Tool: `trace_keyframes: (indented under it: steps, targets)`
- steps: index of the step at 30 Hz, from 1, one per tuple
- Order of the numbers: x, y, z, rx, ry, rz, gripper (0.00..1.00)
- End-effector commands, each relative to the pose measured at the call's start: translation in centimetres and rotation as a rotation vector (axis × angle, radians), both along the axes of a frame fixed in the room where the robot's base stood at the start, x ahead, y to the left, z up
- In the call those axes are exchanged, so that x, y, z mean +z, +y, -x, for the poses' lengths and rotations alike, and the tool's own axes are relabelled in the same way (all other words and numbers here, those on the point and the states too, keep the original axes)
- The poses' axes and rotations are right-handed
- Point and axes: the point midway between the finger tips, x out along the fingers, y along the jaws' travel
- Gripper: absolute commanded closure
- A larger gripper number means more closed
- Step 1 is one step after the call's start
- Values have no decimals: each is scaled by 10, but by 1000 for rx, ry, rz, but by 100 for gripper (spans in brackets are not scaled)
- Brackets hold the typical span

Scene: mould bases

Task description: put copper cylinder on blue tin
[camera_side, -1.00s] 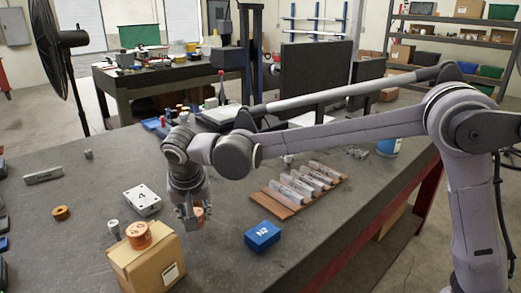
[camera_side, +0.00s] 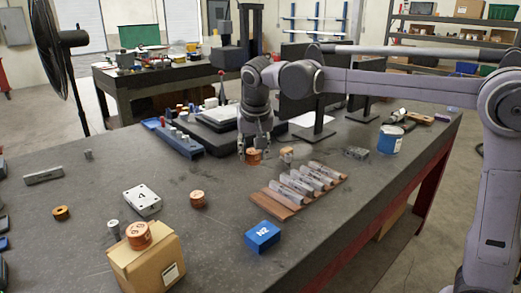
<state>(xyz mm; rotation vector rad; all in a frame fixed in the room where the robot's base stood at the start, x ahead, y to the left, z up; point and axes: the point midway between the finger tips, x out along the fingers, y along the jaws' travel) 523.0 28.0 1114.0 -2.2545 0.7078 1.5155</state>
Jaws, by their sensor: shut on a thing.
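My gripper (camera_side: 254,150) points down at the middle of the table, behind the row of grey bars. It is shut on a copper cylinder (camera_side: 253,156), which shows just below the fingers. I cannot tell whether this cylinder touches the table. The blue tin (camera_side: 389,143) stands upright at the right rear of the table, with a pale band around it and well apart from my gripper. Other copper cylinders stand on the table (camera_side: 197,199) and on the cardboard box (camera_side: 138,235).
A copper-coloured piece (camera_side: 286,154) stands just right of my gripper. Grey bars lie on a brown board (camera_side: 275,205). A blue block (camera_side: 262,236), a white numbered block (camera_side: 142,200) and a cardboard box (camera_side: 150,270) are nearer. A dark monitor (camera_side: 305,100) stands behind.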

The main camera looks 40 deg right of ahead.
Motion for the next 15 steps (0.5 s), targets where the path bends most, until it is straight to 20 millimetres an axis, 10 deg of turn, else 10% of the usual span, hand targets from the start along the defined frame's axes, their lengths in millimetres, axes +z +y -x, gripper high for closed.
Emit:
trace_keyframes:
  steps: [15]
  targets:
    - [39, -241, -6, -294, 5, -5, 100]
